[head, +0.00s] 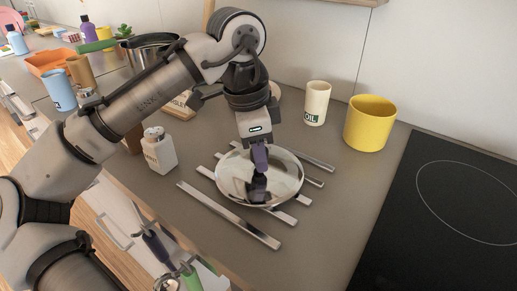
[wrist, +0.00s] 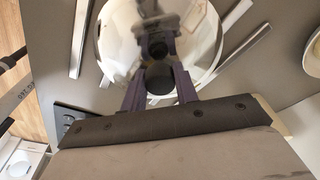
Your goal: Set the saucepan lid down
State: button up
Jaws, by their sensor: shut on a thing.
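The saucepan lid (head: 285,178) is a shiny round metal disc with a dark knob. It appears level, on or just above a trivet of metal bars (head: 238,220) on the counter; I cannot tell whether it touches them. My gripper (head: 260,184) points down at the lid's middle and is shut on its knob. In the wrist view the lid (wrist: 118,45) fills the upper middle, with the dark knob (wrist: 158,75) between the fingers of my gripper (wrist: 160,88). The fingers partly hide the knob in the head view.
A yellow pot (head: 370,124) and a cream oil container (head: 316,103) stand behind at the right. A white bottle (head: 159,150) stands at the left. The black cooktop (head: 455,215) lies at the right. Bare counter (head: 325,225) lies between trivet and cooktop. A steel saucepan (head: 152,48) is at the back left.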

aim_at(249, 166)
jog(key=o, duration=1.1)
jog(key=shift+c, duration=0.2)
notch_tip(249, 166, up, 12)
jog(key=a+p, duration=0.1)
jog(key=shift+s+a, duration=0.15)
jog(key=shift+a, duration=0.25)
